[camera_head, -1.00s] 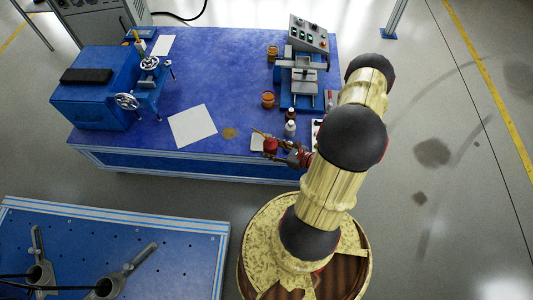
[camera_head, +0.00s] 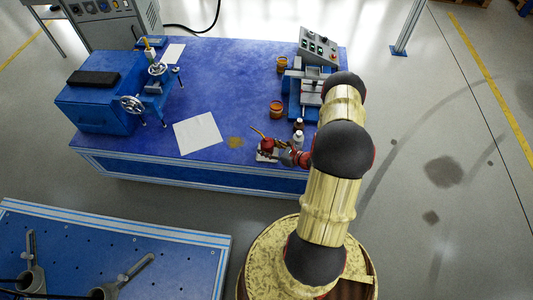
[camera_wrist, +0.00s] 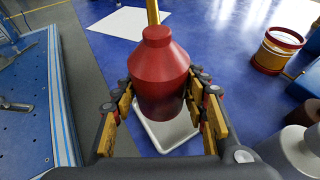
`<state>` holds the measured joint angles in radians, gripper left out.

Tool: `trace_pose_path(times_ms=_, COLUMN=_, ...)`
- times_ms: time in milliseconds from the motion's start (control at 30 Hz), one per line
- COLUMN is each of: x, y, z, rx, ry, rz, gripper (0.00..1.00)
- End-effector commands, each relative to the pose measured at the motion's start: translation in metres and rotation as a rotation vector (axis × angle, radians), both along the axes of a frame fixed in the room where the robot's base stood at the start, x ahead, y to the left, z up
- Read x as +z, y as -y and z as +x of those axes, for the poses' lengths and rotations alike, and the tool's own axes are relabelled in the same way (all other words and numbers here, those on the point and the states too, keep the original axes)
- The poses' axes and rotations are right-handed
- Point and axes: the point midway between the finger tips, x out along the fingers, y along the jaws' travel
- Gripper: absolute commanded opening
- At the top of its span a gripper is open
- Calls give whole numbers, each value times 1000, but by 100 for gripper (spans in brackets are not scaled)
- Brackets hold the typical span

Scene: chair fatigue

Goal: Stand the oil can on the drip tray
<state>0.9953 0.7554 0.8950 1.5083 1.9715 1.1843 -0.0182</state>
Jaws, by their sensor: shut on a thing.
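The red oil can (camera_wrist: 160,75) has a shoulder, a narrow cap and a yellow spout; it also shows in the head view (camera_head: 267,143). My gripper (camera_wrist: 161,98) is shut on its body, a finger on either side, and the can looks upright. The gripper shows in the head view (camera_head: 283,153) too. The pale drip tray (camera_wrist: 168,138) lies on the blue table below the can, and its near edge shows in the head view (camera_head: 265,157). The can hides much of the tray. I cannot tell whether its base touches the tray.
White and dark bottles (camera_head: 298,137) stand close right of my gripper. An orange-banded jar (camera_head: 277,108) stands farther back on the blue table (camera_head: 225,80). A white sheet (camera_head: 198,132) and a yellowish stain (camera_head: 236,142) lie to the left. A perforated bench (camera_head: 130,255) is at front left.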

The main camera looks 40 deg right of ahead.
Motion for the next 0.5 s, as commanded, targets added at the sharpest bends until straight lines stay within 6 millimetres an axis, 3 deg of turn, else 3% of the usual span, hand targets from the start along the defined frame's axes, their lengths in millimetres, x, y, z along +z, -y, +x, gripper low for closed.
trace_pose_path(times_ms=167, x=-8, y=3, z=7, rx=1, ry=2, rz=-2, gripper=2)
trace_pose_path(times_ms=400, x=-40, y=4, z=9, rx=0, ry=1, rz=0, gripper=2)
trace_pose_path(times_ms=500, x=-41, y=5, z=9, rx=-1, ry=2, rz=-1, gripper=2)
